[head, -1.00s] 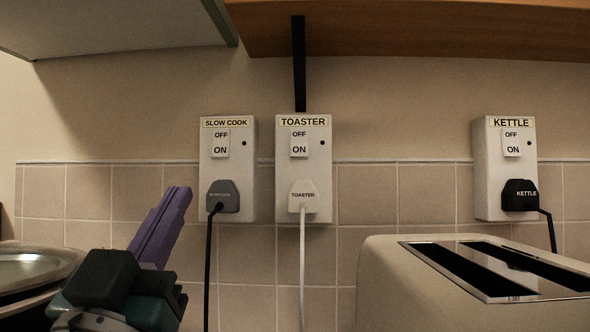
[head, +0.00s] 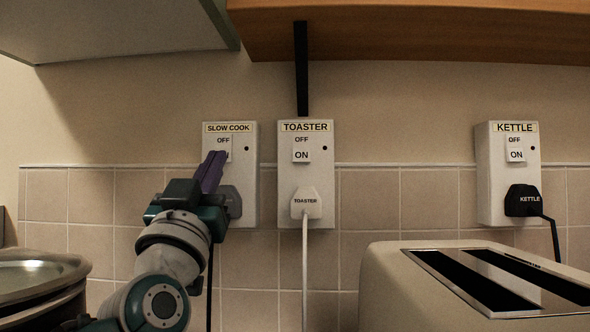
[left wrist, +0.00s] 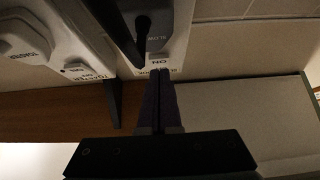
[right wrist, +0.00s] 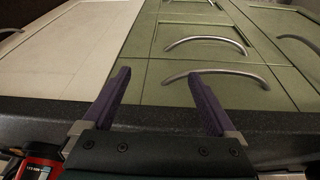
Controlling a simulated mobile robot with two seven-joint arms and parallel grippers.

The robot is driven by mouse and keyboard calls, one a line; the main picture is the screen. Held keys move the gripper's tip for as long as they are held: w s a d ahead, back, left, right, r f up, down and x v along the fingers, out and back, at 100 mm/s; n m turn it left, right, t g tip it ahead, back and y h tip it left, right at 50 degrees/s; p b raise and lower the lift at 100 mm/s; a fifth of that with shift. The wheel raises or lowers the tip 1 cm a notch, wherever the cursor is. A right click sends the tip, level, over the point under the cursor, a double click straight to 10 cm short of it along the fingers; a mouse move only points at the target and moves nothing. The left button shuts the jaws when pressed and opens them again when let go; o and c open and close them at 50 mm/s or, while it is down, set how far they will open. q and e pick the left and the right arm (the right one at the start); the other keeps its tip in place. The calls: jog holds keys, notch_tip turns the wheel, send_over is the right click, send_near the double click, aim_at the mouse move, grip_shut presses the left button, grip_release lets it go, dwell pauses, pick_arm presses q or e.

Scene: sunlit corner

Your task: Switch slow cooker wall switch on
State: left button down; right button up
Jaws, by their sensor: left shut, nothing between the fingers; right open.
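The slow cooker wall switch (head: 224,143) is a white rocker marked OFF and ON on a white box labelled SLOW COOK (head: 229,127). My left gripper (head: 215,156) is shut and empty, with its purple fingertips in front of the ON half, partly covering it. In the left wrist view the shut fingers (left wrist: 160,74) point at the box just by the ON label (left wrist: 160,63). Whether they touch the rocker I cannot tell. The grey slow cooker plug (head: 235,199) is partly hidden by my left gripper. My right gripper (right wrist: 165,98) is open and empty, above a dark counter edge.
The toaster switch box (head: 317,148) is close on the right, with a white plug and cord. The kettle box (head: 490,170) is farther right. A toaster (head: 390,275) stands front right, a metal-lidded pot (head: 40,270) at left. A wooden shelf (head: 400,30) hangs above.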

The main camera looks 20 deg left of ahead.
pick_arm(q)
jog(key=shift+w+a, duration=0.1)
jog(key=shift+w, duration=0.3)
jog(key=shift+f, duration=0.1)
